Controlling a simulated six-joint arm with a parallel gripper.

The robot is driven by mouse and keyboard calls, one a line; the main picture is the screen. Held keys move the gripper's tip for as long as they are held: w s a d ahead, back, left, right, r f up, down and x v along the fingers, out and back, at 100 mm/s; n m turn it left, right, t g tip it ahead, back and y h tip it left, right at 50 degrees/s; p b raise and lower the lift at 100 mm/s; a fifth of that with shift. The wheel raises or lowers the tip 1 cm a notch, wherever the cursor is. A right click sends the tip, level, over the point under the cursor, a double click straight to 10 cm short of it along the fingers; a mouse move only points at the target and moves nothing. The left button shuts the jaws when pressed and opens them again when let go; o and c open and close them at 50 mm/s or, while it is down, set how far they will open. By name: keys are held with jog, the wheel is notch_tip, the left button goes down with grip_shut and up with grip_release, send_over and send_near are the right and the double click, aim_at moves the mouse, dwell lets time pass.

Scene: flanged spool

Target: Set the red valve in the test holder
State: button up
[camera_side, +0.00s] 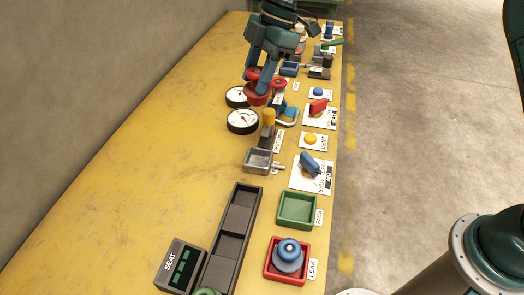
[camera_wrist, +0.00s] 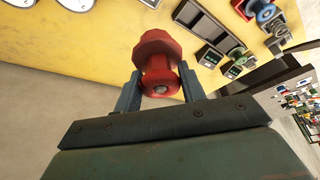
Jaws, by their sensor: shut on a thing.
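My gripper (camera_side: 259,78) is at the far part of the yellow bench in the side view, pointing down. It is shut on the red valve (camera_side: 257,98), a flanged spool, just beside the gauges. In the wrist view the red valve (camera_wrist: 157,55) sits between the two fingers of my gripper (camera_wrist: 160,88), its wide flange away from the palm. A grey metal box-like fixture (camera_side: 258,161) stands nearer, with a yellow-topped part (camera_side: 268,117) behind it. I cannot tell for sure whether this is the test holder. The fingers hide part of the valve.
Two round gauges (camera_side: 242,121) lie left of the fixture. A dark compartment tray (camera_side: 232,236), a SEAT display (camera_side: 180,266), a green PASS tray (camera_side: 297,226) and a red LEAK tray (camera_side: 270,276) holding a blue valve (camera_side: 289,254) are nearer. Switches line the right edge; the bench's left is clear.

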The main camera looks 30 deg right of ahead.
jog(key=shift+f, duration=10)
jog(key=shift+f, duration=0.35)
jog(key=o, duration=1.2)
jog(key=shift+o, duration=0.2)
jog(key=shift+r, duration=0.1)
jog(key=shift+d+r, duration=0.1)
jog(key=shift+r, duration=0.35)
jog(key=v, duration=1.1)
jog(key=shift+r, duration=0.25)
jog(key=shift+d+r, duration=0.1)
jog(key=shift+d, duration=0.1)
